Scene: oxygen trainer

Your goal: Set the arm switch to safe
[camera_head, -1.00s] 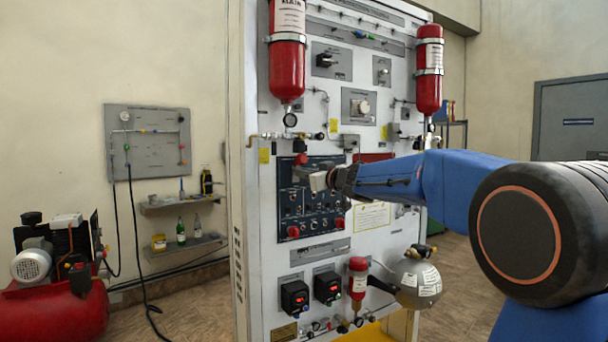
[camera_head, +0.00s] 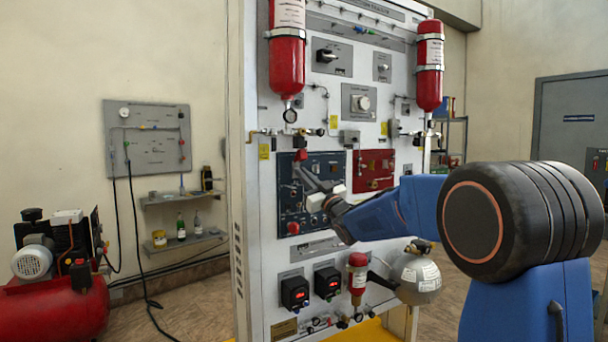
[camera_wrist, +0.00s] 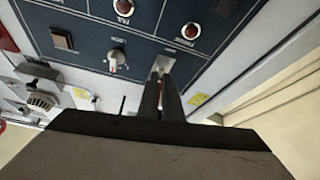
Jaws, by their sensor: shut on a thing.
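The dark blue switch panel (camera_head: 322,160) is on the front of the white trainer cabinet and also shows in the wrist view (camera_wrist: 80,25). My gripper (camera_head: 300,172) reaches its upper left part. In the wrist view my gripper's (camera_wrist: 163,78) two dark fingers are close together on a small pale metal switch (camera_wrist: 162,62) near the panel's edge. The fingers hide most of this switch, so its position cannot be told. Its label is too small to read, so I cannot confirm that it is the arm switch.
A knob with a pale pointer (camera_wrist: 116,60) sits beside the gripped switch, with red round lamps (camera_wrist: 191,31) nearby. A red panel (camera_head: 374,170) is right of the blue one. Red cylinders (camera_head: 287,60) hang above. A silver sphere (camera_head: 415,280) sits low right.

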